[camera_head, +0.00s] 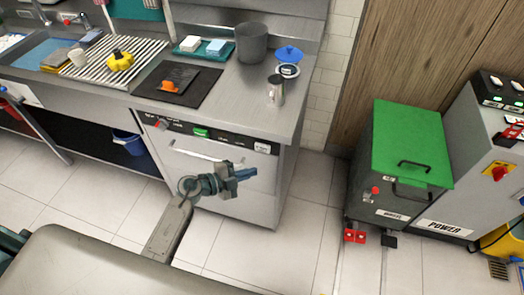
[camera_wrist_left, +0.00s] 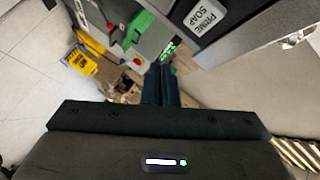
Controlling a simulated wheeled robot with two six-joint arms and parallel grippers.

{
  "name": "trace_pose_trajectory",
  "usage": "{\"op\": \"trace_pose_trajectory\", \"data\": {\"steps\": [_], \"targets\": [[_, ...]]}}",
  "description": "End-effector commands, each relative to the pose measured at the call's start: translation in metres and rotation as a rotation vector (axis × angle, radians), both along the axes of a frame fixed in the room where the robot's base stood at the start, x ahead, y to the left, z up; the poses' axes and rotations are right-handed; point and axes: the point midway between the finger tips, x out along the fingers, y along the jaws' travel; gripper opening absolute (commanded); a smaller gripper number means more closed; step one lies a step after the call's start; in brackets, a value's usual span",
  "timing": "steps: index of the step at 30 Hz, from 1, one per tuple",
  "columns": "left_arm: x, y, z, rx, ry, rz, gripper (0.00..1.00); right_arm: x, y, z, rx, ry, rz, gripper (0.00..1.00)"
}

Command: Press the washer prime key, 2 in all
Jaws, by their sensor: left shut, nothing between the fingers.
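The washer (camera_head: 225,185) is the steel front-loading unit under the counter. Its upper front strip carries a red knob, a green-lit display (camera_head: 201,132) and a white label (camera_head: 262,148) at the right end, too small to read there. In the left wrist view a white plate reading PRIME SOAP (camera_wrist_left: 205,17) shows at the top, to the right of the fingertips. My left gripper (camera_head: 245,174) is shut and empty in front of the washer, below the white label and apart from it. Its closed fingers also show in the left wrist view (camera_wrist_left: 162,75). My right gripper is not in view.
The steel counter (camera_head: 235,95) above holds a grey pot (camera_head: 251,42), a metal cup (camera_head: 275,90) and a dark mat. A green-lidded bin (camera_head: 412,140) and a cabinet marked POWER stand at the right. Tiled floor between washer and bin is clear.

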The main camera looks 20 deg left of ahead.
Motion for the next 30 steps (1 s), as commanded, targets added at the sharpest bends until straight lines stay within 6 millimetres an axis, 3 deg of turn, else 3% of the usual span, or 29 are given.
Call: {"op": "trace_pose_trajectory", "data": {"steps": [7,13,30], "targets": [[0.037,-0.001,-0.003,0.001,-0.003,-0.001,0.0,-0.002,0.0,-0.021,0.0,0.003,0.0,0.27],[0.056,-0.002,0.0,0.001,-0.001,0.0,0.0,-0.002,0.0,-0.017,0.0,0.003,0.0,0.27],[0.062,-0.002,0.0,0.0,0.0,0.0,0.0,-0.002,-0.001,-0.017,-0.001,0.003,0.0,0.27]]}}
